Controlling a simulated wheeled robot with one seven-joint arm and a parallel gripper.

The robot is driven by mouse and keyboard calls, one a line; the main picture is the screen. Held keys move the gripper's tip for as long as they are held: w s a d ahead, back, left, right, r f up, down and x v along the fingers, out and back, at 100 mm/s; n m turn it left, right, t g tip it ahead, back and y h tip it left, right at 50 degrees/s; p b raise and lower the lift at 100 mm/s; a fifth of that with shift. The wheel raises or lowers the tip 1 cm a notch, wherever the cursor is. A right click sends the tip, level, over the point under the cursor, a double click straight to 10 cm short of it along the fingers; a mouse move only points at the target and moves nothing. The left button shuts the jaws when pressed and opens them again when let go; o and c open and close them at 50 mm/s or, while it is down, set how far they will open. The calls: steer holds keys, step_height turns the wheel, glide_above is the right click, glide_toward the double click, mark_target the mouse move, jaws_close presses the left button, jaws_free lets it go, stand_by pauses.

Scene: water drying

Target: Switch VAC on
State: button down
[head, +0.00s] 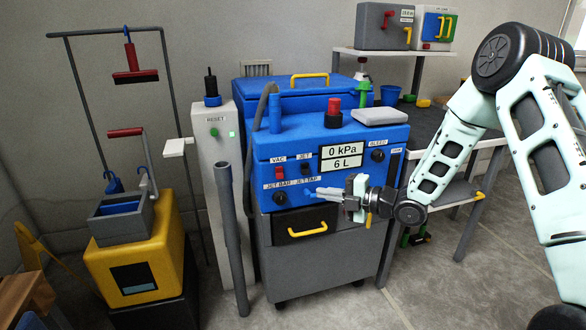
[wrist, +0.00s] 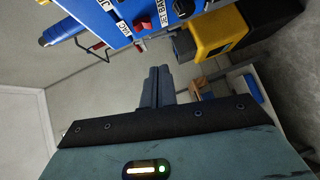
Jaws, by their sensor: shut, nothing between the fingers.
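The VAC switch (head: 279,172) is a small red rocker below the VAC label, on the left of the blue machine's front panel (head: 340,190). In the wrist view the VAC label (wrist: 122,27) shows near the top, with a red bit (wrist: 139,46) at the panel edge. My gripper (head: 316,193) is shut and empty, pointing left in front of the panel. Its tips are right of and lower than the VAC switch, close to the JET TAP knob (head: 305,197). I cannot tell whether they touch it. The shut fingers (wrist: 158,85) also show in the wrist view.
The JET switch (head: 305,170) is right of VAC and the JET BAR knob (head: 280,198) below it. The display (head: 342,157) reads 0 kPa and 6 L. A grey post (head: 232,240) stands at the machine's left front. A yellow handle (head: 308,229) sticks out below.

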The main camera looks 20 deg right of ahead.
step_height(320, 180, up, 2)
steer(key=shift+p, duration=0.75)
steer(key=shift+a, duration=0.1)
steer(key=shift+w+d+f+x, duration=0.1)
steer(key=shift+w+d+x, duration=0.25)
steer(key=shift+x, duration=1.75)
steer(key=shift+w+d+f+x, duration=0.1)
steer(key=shift+w+d+x, duration=0.25)
steer(key=shift+x, duration=1.8)
steer(key=shift+w+d+f+x, duration=0.1)
steer(key=shift+w+d+x, duration=0.25)
steer(key=shift+x, duration=1.75)
